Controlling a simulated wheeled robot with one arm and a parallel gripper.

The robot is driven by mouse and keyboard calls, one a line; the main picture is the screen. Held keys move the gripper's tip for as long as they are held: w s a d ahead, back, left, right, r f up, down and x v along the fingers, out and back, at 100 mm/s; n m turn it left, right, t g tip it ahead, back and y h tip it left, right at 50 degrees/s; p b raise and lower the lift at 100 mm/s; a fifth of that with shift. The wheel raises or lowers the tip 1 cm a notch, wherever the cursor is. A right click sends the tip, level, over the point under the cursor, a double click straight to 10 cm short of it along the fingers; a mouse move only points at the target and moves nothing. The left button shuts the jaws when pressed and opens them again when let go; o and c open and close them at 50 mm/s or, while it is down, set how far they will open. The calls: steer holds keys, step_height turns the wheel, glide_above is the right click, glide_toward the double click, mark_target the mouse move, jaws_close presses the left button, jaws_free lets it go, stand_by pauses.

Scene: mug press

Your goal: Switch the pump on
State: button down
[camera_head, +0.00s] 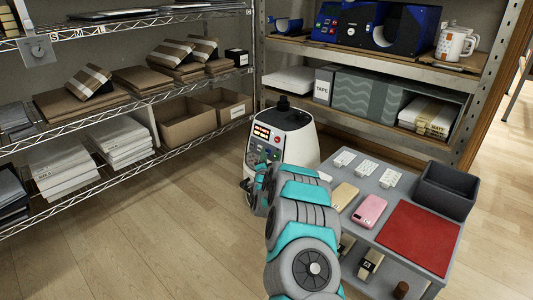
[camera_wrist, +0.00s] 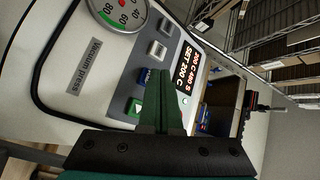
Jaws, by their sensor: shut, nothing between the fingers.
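The white vacuum press (camera_head: 294,148) stands on the floor against the back shelf, with a black top. In the wrist view its tilted panel (camera_wrist: 90,75) carries a round gauge (camera_wrist: 118,12), a lit display (camera_wrist: 187,72) reading "200 C 480 S" and "SET 200 C", two grey buttons, one of them the upper grey button (camera_wrist: 157,50), a blue button (camera_wrist: 143,77) and a green button (camera_wrist: 134,107). My gripper (camera_wrist: 164,76) is shut and empty, its fingertips over the panel beside the blue button. Contact cannot be told. No pump label is readable; the fingers hide part of the panel.
A grey cart (camera_head: 402,181) with phones, white labelled items, a red mat (camera_head: 420,235) and a dark bin (camera_head: 447,188) stands right of my arm. Wire shelves (camera_head: 100,160) with paper and boxes line the left. The wooden floor (camera_head: 150,235) at front left is clear.

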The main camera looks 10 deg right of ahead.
steer(key=shift+w+d, duration=0.25)
steer(key=shift+d, duration=0.1)
stand_by(0.4)
steer(key=shift+s+a+r, duration=0.1)
steer(key=shift+s+a, duration=0.45)
steer(key=shift+a, duration=0.25)
steer(key=shift+s+a+r, duration=0.25)
steer(key=shift+s+a, duration=0.3)
steer(key=shift+a, duration=0.25)
steer(key=shift+s+a+r, duration=0.25)
steer(key=shift+s+a, duration=0.35)
steer(key=shift+a, duration=0.15)
steer(key=shift+s+a+r, duration=0.25)
steer(key=shift+s+a, duration=0.3)
steer(key=shift+a, duration=0.25)
